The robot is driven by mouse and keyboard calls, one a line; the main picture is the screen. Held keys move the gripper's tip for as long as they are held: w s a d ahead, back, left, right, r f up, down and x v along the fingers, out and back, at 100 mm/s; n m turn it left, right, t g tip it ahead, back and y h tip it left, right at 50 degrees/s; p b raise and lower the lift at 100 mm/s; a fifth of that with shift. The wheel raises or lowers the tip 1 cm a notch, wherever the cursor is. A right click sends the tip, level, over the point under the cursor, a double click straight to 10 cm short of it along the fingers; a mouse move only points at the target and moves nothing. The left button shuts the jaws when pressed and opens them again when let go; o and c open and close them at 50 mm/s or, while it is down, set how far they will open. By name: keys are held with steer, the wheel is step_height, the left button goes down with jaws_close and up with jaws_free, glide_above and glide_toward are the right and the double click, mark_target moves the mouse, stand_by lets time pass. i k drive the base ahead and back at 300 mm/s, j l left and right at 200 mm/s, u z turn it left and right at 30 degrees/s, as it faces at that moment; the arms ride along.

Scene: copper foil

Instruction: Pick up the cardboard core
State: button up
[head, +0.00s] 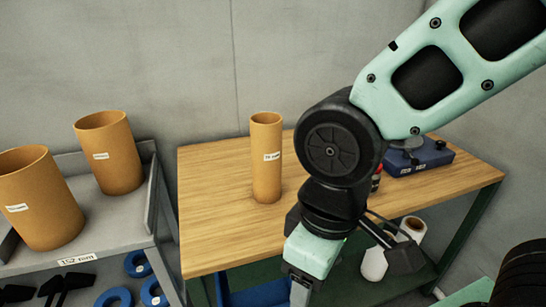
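A tall, narrow orange-brown cardboard core (266,170) stands upright on the wooden table (225,225), left of its middle. It is a hollow tube with an open top and a white label on its side. My arm comes in from the upper right and hangs down in front of the table. My gripper (311,255) is low in the picture, to the right of the core and nearer the camera, apart from it in the view. Its lower end runs toward the bottom edge. I cannot make out its fingertips or anything held.
Two wider cardboard tubes (108,155) (38,205) stand on a grey cart (110,225) at the left, marked 152 mm. Blue rings (138,263) lie on its lower shelf. A blue device (418,160) sits at the table's back right. White rolls (375,263) are underneath.

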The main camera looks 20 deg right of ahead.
mark_target(266, 128)
steer(key=z, duration=1.05)
steer(key=i+j+z, duration=0.2)
steer(key=j, duration=0.15)
steer(key=j+z, duration=0.25)
steer(key=j, duration=0.15)
steer(key=i+j+z, duration=0.2)
steer(key=j, duration=0.2)
steer(key=k, duration=0.1)
